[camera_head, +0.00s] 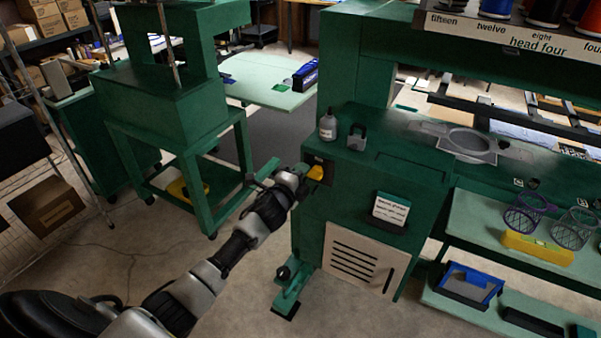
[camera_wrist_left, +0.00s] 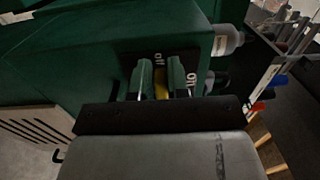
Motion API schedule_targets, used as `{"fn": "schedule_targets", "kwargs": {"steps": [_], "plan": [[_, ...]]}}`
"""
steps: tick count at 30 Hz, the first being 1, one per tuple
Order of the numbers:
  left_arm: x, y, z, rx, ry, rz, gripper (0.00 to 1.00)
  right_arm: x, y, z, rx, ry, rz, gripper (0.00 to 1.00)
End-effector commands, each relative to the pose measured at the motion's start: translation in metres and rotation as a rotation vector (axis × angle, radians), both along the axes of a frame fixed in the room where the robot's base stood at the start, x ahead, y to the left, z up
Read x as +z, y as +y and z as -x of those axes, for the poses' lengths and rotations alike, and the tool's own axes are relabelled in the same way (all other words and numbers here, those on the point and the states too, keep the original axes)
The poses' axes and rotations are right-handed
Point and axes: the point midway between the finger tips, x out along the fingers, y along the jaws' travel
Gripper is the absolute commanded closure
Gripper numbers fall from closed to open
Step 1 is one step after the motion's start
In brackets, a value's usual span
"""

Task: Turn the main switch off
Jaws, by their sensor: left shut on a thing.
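The main switch is a yellow handle (camera_head: 315,172) on a dark plate, on the front side of the green machine cabinet. In the head view my left gripper (camera_head: 304,171) is at the switch and hides part of it. In the left wrist view the yellow handle (camera_wrist_left: 161,90) lies between the two fingers of my left gripper (camera_wrist_left: 161,78), which is shut on it. White lettering shows on the dark plate (camera_wrist_left: 174,58) above and to the right of the fingers. The handle's exact angle is partly hidden. My right gripper is in neither view.
A grey bottle (camera_head: 328,125) and a padlock (camera_head: 357,136) stand on the cabinet top above the switch. A card holder (camera_head: 390,210) and a slatted vent panel (camera_head: 352,262) are on the cabinet front.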

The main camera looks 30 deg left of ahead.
Motion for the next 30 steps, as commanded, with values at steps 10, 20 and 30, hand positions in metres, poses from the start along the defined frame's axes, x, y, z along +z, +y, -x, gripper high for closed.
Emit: {"fn": "schedule_targets", "kwargs": {"steps": [10,20,30], "plan": [[-0.0071,-0.0080,0.0017,-0.014,0.008,0.028,1.00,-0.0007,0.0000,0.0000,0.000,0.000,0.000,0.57],[-0.0061,-0.0079,0.0014,-0.014,0.007,0.027,0.67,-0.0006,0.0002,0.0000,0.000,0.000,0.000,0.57],[-0.0021,-0.0040,0.0004,-0.008,0.002,0.024,0.58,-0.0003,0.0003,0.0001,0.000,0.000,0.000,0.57]]}}
